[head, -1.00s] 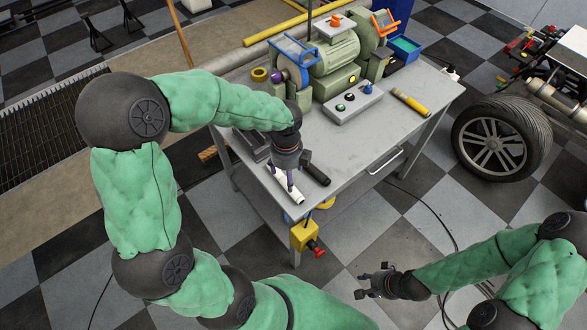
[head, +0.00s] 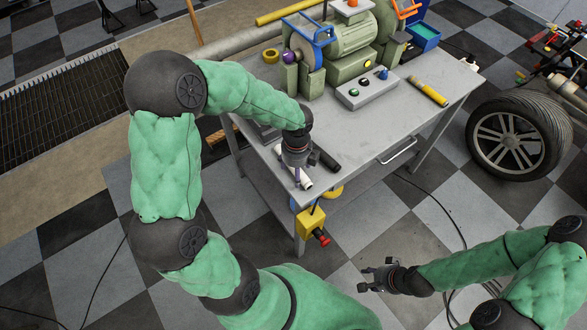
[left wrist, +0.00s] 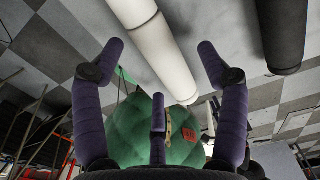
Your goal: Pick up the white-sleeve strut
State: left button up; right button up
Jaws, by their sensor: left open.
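The white-sleeve strut (head: 306,182) lies near the front left corner of the grey workbench, mostly hidden under my left gripper (head: 299,181) in the head view. In the left wrist view the white strut (left wrist: 164,50) runs between the spread purple fingers, apart from both side fingers as seen there. My left gripper is open, pointing down close above the strut, with nothing in its grasp. A black-sleeve strut (head: 327,160) lies beside it to the right; it also shows in the left wrist view (left wrist: 285,35). My right gripper (head: 371,279) is open and empty, away from the bench.
The workbench (head: 376,132) also carries a green bench grinder (head: 345,45), a grey switch box (head: 366,92) and a yellow strut (head: 428,90). A yellow block with a red knob (head: 310,222) sits below the bench's front corner. A wheel (head: 512,138) stands at the right.

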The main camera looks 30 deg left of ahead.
pick_arm(q)
jog(key=shift+f, duration=0.35)
jog(key=shift+r, duration=0.1)
jog(key=c, duration=1.2)
jog(key=shift+c, duration=0.2)
